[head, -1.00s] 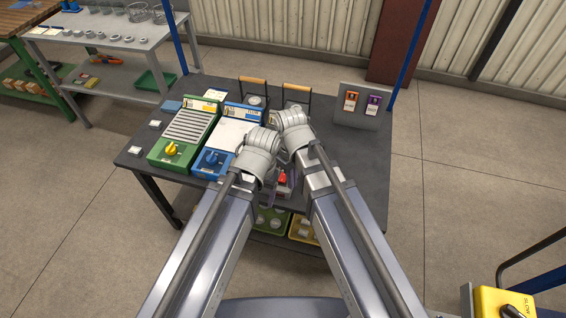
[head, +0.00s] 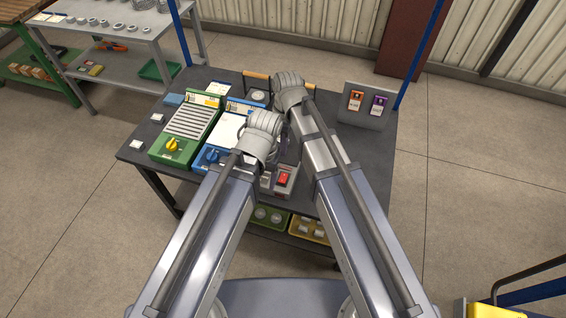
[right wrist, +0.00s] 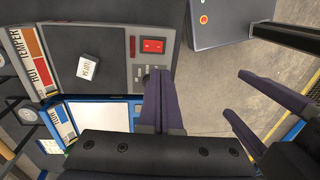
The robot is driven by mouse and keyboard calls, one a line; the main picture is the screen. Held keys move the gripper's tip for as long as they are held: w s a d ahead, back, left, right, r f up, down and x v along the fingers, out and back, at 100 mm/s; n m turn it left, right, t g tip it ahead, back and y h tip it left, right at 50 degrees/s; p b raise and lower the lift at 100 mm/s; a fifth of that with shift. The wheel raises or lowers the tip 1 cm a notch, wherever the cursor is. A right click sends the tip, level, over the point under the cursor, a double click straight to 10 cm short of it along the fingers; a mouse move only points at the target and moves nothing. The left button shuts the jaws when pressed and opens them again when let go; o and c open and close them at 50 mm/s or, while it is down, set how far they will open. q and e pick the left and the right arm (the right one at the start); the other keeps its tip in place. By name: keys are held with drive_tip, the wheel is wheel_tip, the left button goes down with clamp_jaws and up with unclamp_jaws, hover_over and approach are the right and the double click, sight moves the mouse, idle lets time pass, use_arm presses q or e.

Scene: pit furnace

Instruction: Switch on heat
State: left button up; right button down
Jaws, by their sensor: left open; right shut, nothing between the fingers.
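A red rocker switch (right wrist: 152,45) sits on a dark grey control panel (right wrist: 75,30) in the right wrist view, beside a narrow dark red strip (right wrist: 132,46). The red switch also shows in the head view (head: 283,178), between my two arms. My right gripper (right wrist: 160,72) is shut and empty; its tips appear close to a dark knob (right wrist: 146,76) below the switch, and I cannot tell if they touch. My left gripper (right wrist: 234,92) is open and empty, right of the panel in the right wrist view.
A green unit with a yellow knob (head: 172,145) and a blue unit with a blue knob (head: 211,155) stand left on the dark table (head: 365,165). A stand (head: 364,117) with orange and purple tags is at the table's right.

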sight(282, 181)
drive_tip(key=f+b, duration=0.4)
drive_tip(key=s+f+b, duration=0.1)
drive_tip(key=f+b, duration=0.8)
drive_tip(key=shift+s+a+f, duration=0.25)
drive_tip(key=shift+s+f, duration=0.05)
drive_tip(key=shift+f, duration=0.1)
drive_tip(key=shift+s+f+b, duration=0.15)
drive_tip(key=shift+b, duration=0.25)
drive_tip(key=shift+w, duration=0.2)
drive_tip(key=shift+w+d+r, duration=0.2)
drive_tip(key=shift+w+r, duration=0.05)
drive_tip(key=shift+w, duration=0.35)
drive_tip(key=shift+r+p, duration=0.1)
drive_tip(key=shift+p, duration=0.3)
